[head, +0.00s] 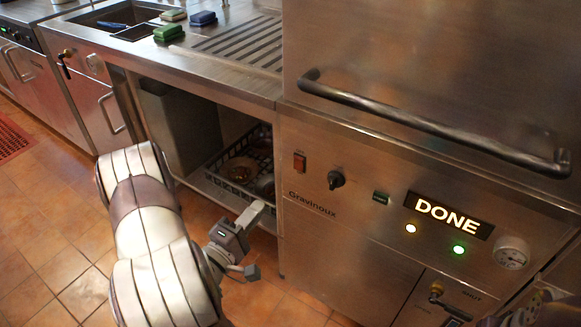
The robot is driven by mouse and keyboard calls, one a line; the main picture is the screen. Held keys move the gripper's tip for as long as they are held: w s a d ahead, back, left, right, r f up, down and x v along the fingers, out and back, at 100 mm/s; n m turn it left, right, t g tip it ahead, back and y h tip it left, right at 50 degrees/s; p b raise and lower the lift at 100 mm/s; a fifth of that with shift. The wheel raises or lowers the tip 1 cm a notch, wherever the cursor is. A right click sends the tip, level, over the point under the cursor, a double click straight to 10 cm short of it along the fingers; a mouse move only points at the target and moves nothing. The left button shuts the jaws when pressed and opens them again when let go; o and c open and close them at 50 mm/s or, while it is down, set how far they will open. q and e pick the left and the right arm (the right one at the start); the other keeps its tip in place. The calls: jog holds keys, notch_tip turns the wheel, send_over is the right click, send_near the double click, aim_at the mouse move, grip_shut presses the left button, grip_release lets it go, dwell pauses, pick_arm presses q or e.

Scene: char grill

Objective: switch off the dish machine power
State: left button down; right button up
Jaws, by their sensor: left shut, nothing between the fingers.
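The dish machine (330,245) is the steel unit at the right, with "Gravinoux" on its front panel. A small orange-red rocker switch (299,162) sits at the panel's left end. A black knob (336,180) and a small green switch (381,198) are right of it. The display (448,214) reads "DONE", with a yellowish and a green light lit below it. My left gripper (260,208) is shut and empty. In the picture it is below and left of the rocker switch, apart from it, in front of the open bay. My right gripper does not show.
A long bar handle (430,127) juts out above the panel. A black rack (240,165) with dishes stands in the open bay under the counter. Sponges (168,32) lie by the sink. A gauge (511,254) and a valve (437,293) are at lower right.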

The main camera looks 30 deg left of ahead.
aim_at(297, 161)
pick_arm(q)
jog(key=shift+a, duration=0.1)
jog(key=shift+w, duration=0.15)
jog(key=w, duration=0.4)
jog(key=w+r+b, duration=0.1)
jog(key=w, duration=0.4)
jog(key=w+d+b, duration=0.1)
jog(key=w, duration=0.3)
jog(key=shift+w+r, duration=0.25)
jog(key=shift+w, duration=0.05)
